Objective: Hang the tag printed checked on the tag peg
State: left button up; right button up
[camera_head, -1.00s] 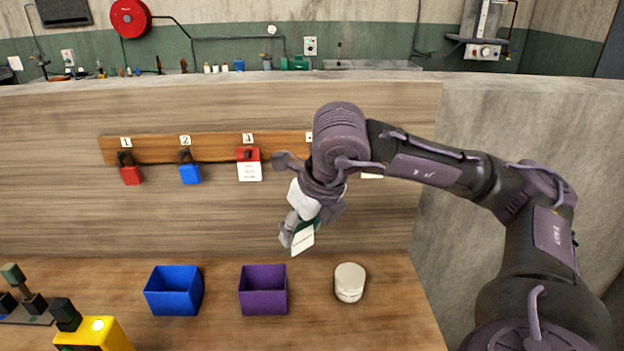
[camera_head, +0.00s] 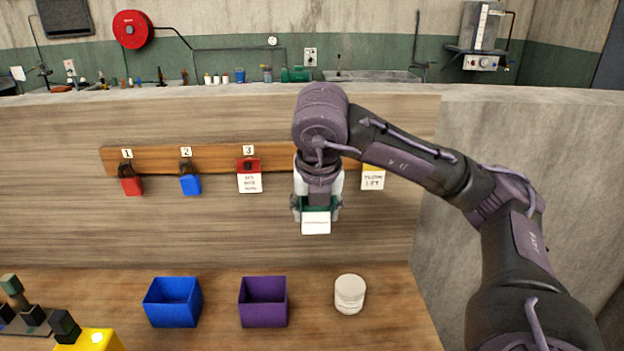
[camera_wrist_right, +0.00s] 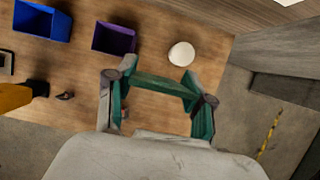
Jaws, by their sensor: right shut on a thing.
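My right gripper (camera_head: 316,206) is shut on a tag with a green top and a white card (camera_head: 316,223). It holds the tag in front of the back board, below the wooden rail (camera_head: 220,149). The print on the card is too small to read. In the right wrist view, the green part (camera_wrist_right: 165,85) spans between the fingers. The rail carries numbered pegs 1, 2 and 3; my arm hides the part right of peg 3, and I cannot make out the tag peg. My left gripper is not in view.
A red padlock (camera_head: 131,186), a blue padlock (camera_head: 190,184) and a red-topped tag (camera_head: 249,182) hang on the rail. A yellow-topped tag (camera_head: 373,179) hangs right of my gripper. A blue bin (camera_head: 173,305), purple bin (camera_head: 263,305) and white round stack (camera_head: 350,294) stand on the table.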

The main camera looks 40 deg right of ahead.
jog(key=w+d+p, duration=0.2)
jog(key=w+d, duration=0.1)
jog(key=w, duration=0.1)
jog(key=w+d+p, duration=0.2)
jog(key=w+d, duration=0.1)
jog(key=w, duration=0.1)
jog(key=w+d+p, duration=0.2)
jog(key=w+d, duration=0.2)
jog(key=shift+r+p, duration=0.25)
jog(key=shift+p, duration=0.05)
jog(key=shift+d+f+p, duration=0.15)
jog(key=shift+p, duration=0.25)
jog(key=shift+w+f, duration=0.1)
jog(key=shift+f, duration=0.15)
jog(key=shift+f, duration=0.15)
jog(key=o, duration=0.9)
